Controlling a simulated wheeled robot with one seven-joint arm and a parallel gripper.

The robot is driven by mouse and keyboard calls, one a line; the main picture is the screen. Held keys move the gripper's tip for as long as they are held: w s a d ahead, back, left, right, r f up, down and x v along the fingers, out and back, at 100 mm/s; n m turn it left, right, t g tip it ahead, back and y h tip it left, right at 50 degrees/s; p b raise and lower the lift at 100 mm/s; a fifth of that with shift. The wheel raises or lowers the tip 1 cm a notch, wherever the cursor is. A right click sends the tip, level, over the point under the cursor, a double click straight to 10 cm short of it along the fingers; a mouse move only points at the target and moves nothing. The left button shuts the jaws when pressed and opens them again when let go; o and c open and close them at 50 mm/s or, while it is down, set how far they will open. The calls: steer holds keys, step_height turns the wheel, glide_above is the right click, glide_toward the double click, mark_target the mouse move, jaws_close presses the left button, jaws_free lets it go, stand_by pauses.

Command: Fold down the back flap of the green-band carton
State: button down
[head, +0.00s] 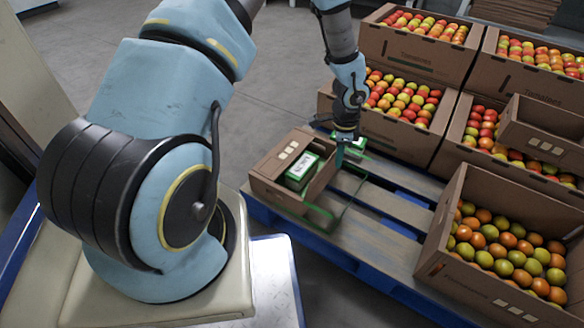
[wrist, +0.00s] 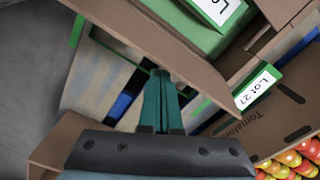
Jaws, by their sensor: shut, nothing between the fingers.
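The small brown carton (head: 264,187) stands open near the left edge of the pallet, with a green box (head: 301,171) with a white label inside it. A brown panel with three pale squares (head: 288,154) rises at its back; I cannot tell whether it is wall or flap. Green outline strips (head: 320,217) lie to its right. My gripper (head: 339,166) points down just beyond the carton's right side, its teal fingers together and empty. In the wrist view the fingers (wrist: 161,96) end close to a long brown carton edge (wrist: 150,38); I cannot tell whether they touch.
A second green labelled piece (head: 355,143) sits behind my gripper; its label reads Lot 27 in the wrist view (wrist: 257,90). Tall tomato cartons (head: 400,131) stand behind and right. Another open tomato carton (head: 520,200) is at front right. Bare pallet slats (head: 385,228) lie between.

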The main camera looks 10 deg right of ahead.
steer(key=w+a+p, duration=0.2)
steer(key=w+a, duration=0.2)
steer(key=a, duration=0.1)
steer(key=shift+w+p, duration=0.3)
steer(key=shift+p, duration=0.05)
stand_by(0.6)
steer(key=shift+f, duration=0.1)
steer(key=shift+w+a+f, duration=1.15)
steer(key=shift+a+f, duration=0.05)
steer(key=shift+f, duration=0.15)
steer(key=shift+a+f, duration=0.1)
steer(key=shift+f, duration=0.05)
step_height(320, 180, up, 8)
steer(key=p, duration=0.6)
steer(key=shift+p, duration=0.3)
